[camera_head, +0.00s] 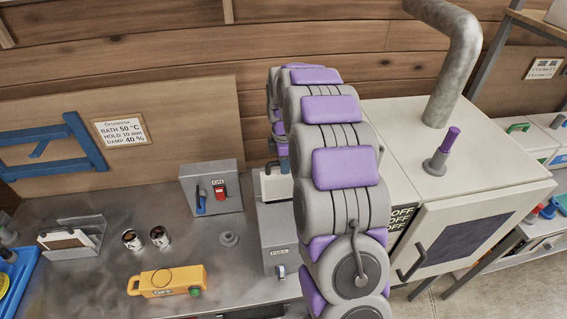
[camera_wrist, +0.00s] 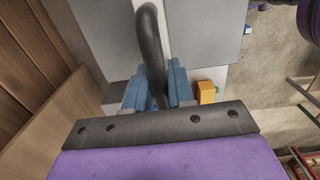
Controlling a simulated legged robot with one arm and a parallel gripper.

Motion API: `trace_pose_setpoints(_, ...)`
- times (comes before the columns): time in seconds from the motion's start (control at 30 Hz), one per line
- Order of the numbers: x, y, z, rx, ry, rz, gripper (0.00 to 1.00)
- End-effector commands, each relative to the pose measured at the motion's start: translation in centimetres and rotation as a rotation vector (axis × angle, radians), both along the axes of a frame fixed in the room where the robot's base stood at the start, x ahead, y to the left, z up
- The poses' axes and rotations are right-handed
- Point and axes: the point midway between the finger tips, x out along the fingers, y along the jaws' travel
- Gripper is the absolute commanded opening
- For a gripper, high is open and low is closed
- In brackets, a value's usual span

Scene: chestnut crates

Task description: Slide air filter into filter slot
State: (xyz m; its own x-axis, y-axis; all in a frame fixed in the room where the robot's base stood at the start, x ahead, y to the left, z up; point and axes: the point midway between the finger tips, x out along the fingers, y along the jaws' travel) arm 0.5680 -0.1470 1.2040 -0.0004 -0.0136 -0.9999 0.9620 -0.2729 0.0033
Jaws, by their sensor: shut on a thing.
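My gripper (camera_wrist: 154,88) shows in the wrist view as two blue fingers shut around a dark curved handle (camera_wrist: 150,40). In the head view my arm covers most of it; a bit of blue finger (camera_head: 283,165) shows above the grey box. A white-framed piece (camera_head: 271,187), seemingly the air filter with that handle, stands upright at the top of the grey box (camera_head: 277,240). The filter slot seems to be in this box's top. How deep the filter sits, and whether it touches the slot walls, I cannot tell.
Another white-framed piece with a brown face (camera_head: 62,242) rests in a grey rack at left. Two small cans (camera_head: 160,237), a yellow device (camera_head: 168,281) and a grey switch box (camera_head: 212,188) stand on the metal bench. A white cabinet (camera_head: 465,215) stands right of my arm.

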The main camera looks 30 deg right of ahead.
Motion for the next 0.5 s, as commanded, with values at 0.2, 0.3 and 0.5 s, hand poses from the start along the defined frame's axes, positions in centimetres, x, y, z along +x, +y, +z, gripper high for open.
trace_pose_setpoints(0.2, 0.0, -1.4, -0.1, 0.011, -0.001, -0.005, 0.00)
trace_pose_setpoints(0.3, 0.0, -1.6, 0.0, 0.012, -0.001, -0.005, 0.00)
trace_pose_setpoints(0.5, 0.0, -1.4, 0.0, 0.010, 0.000, -0.005, 0.00)
